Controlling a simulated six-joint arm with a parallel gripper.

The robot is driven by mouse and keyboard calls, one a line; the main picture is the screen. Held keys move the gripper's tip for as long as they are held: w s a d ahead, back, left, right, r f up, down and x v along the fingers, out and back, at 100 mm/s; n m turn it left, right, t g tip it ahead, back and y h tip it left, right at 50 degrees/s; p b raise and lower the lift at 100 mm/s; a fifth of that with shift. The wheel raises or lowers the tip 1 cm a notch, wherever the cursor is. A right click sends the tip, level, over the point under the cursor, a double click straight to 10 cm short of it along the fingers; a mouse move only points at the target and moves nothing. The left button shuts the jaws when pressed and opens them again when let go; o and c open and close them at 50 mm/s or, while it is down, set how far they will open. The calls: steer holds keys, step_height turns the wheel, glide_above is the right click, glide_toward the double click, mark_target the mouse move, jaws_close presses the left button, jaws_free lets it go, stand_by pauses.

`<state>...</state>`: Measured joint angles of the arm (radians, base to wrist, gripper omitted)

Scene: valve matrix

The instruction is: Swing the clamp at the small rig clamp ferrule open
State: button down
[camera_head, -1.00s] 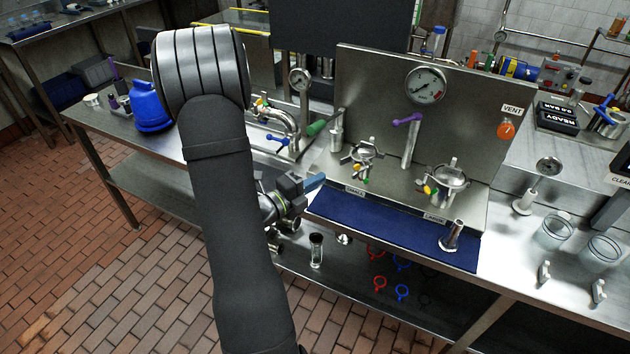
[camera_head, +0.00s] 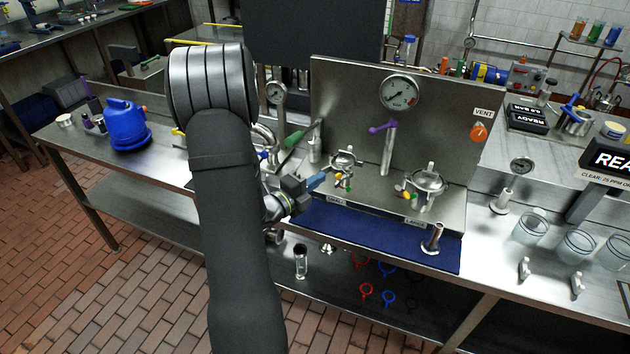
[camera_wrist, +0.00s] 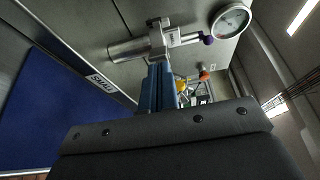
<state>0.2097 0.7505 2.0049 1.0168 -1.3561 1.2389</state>
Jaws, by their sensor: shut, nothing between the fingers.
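The small rig (camera_head: 345,160) stands on the steel bench in front of the upright panel, behind its label plate. In the wrist view its metal clamp ferrule and clamp (camera_wrist: 158,40) lie just beyond my fingers, with a steel tube end pointing left. My gripper (camera_head: 318,180) is shut and empty, with blue fingers just left of and in front of the small rig. In the wrist view the blue fingers (camera_wrist: 157,85) point up at the clamp and overlap its lower part; I cannot tell if they touch. The clamp's closure is not clear.
The larger rig (camera_head: 427,183) stands to the right. A purple-handled lever (camera_head: 386,145) and a gauge (camera_head: 399,92) are behind. A blue mat (camera_head: 375,235) covers the front edge, with a metal cylinder (camera_head: 433,238) on its right. A green-handled part (camera_head: 294,139) is close left.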

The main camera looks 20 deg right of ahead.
steer(key=shift+w+r+m+g, duration=0.1)
steer(key=shift+w+m+g, duration=0.2)
steer(key=shift+w+g, duration=0.25)
stand_by(0.4)
steer(key=shift+w+a+m+g+h, duration=0.2)
steer(key=shift+w+m+g, duration=0.75)
steer(key=shift+w+g, duration=0.65)
steer(key=shift+w+a+m+g+h, duration=0.1)
steer(key=shift+w+m+g+h, duration=0.1)
steer(key=shift+w+m+g, duration=1.35)
steer(key=shift+w+a+m+g+h, duration=0.25)
steer(key=shift+w+g, duration=0.85)
steer(key=shift+w, duration=1.05)
steer(key=shift+d, duration=0.1)
steer(key=w+a, duration=0.3)
steer(key=a, duration=1.4)
steer(key=shift+a, duration=0.1)
steer(key=s+d, duration=0.1)
steer(key=d, duration=0.4)
steer(key=s+d, duration=0.1)
steer(key=d, duration=0.5)
steer(key=s+d, duration=0.1)
steer(key=d, duration=0.5)
steer(key=shift+d, duration=0.1)
